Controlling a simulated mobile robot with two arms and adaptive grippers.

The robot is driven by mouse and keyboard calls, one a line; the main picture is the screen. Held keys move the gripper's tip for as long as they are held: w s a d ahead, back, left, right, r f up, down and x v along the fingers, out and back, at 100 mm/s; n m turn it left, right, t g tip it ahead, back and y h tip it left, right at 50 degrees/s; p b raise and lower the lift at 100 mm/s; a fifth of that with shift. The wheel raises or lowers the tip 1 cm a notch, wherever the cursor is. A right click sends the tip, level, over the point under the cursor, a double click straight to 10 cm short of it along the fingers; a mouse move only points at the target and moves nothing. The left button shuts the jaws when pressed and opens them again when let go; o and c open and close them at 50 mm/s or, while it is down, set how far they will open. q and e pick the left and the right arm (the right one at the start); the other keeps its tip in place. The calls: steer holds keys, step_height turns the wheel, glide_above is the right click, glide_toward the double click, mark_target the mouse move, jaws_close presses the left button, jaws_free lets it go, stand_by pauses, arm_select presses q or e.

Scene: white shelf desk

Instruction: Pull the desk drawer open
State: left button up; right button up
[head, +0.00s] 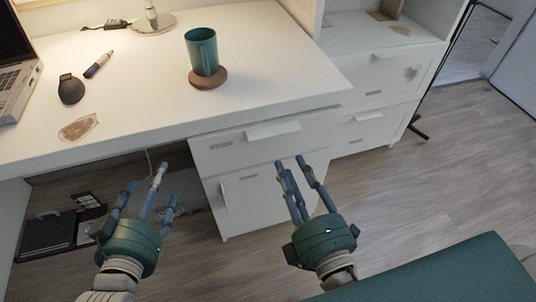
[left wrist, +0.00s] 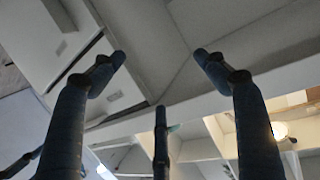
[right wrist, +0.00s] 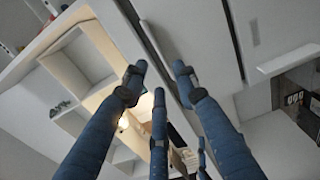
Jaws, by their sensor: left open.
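The white desk drawer (head: 235,147) is under the right part of the desktop and looks shut. Its pale bar handle (head: 273,130) sticks out from the front. My right gripper (head: 300,165) is in front of the drawer, its fingertips just below the handle in the picture and apart from it. Its fingers are spread and empty, as the right wrist view (right wrist: 159,75) also shows. My left gripper (head: 150,180) is open and empty, to the left of the drawer, in front of the open space under the desk. Its spread fingers also show in the left wrist view (left wrist: 161,58).
A cabinet door (head: 245,205) with a vertical handle is below the drawer. A teal mug (head: 201,52) on a cork coaster (head: 207,79), a laptop (head: 14,85) and small items lie on the desk (head: 150,105). White drawers (head: 372,85) stand right. Wooden floor (head: 450,190) is clear there.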

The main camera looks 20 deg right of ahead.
mark_target(276, 135)
arm_select(q)
steer(key=s+a+f+g+y+p, duration=0.1)
steer(key=s+a+f+g+p, duration=0.1)
steer(key=s+f+g, duration=0.3)
steer(key=s+a+f+g+y+p, duration=0.1)
steer(key=s+a+f+g+p, duration=0.1)
steer(key=s+f, duration=0.6)
steer(key=shift+s+a+f+n+g+y, duration=0.35)
steer(key=shift+s+a+g, duration=0.55)
steer(key=shift+s+g, duration=0.5)
arm_select(e)
steer(key=shift+w+a+r, duration=0.1)
steer(key=shift+w, duration=2.6)
steer(key=shift+w+a+r, duration=0.1)
steer(key=shift+w, duration=2.6)
jaws_close()
